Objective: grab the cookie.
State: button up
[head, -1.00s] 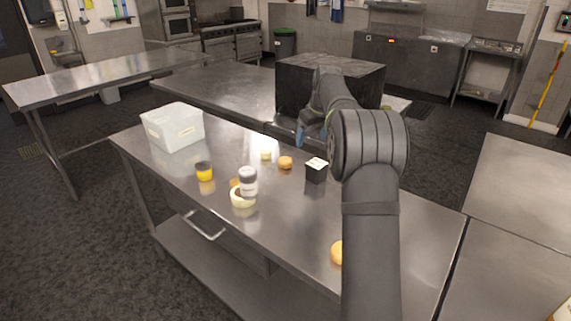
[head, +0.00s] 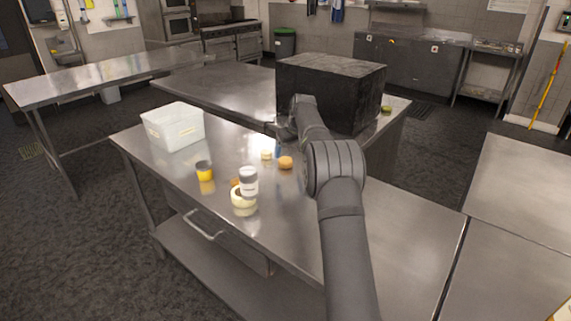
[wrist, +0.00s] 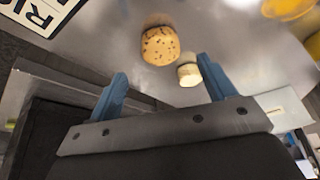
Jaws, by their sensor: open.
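The cookie (wrist: 160,45), round, tan and dark-speckled, lies on the steel table just beyond my gripper (wrist: 162,68) in the wrist view. It sits roughly between the lines of the two blue fingers, apart from them. I take it to be the orange-brown round thing (head: 286,163) in the head view. My gripper is open with nothing between its fingers. In the head view, a blue fingertip (head: 278,151) shows just behind the cookie, and the arm hides most of the gripper.
A small cream cylinder (wrist: 189,74) lies close beside the cookie, near the right finger. A black-and-white lettered box (wrist: 42,14) is at upper left. A white jar (head: 249,181), yellow cup (head: 204,171) and white bin (head: 173,128) stand left. A large black box (head: 335,90) is behind.

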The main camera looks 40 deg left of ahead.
aim_at(286, 160)
jog(key=shift+x, duration=2.75)
jog(key=shift+s+d, duration=0.1)
jog(key=shift+s, duration=0.05)
jog(key=shift+c, duration=0.5)
jog(key=c, duration=1)
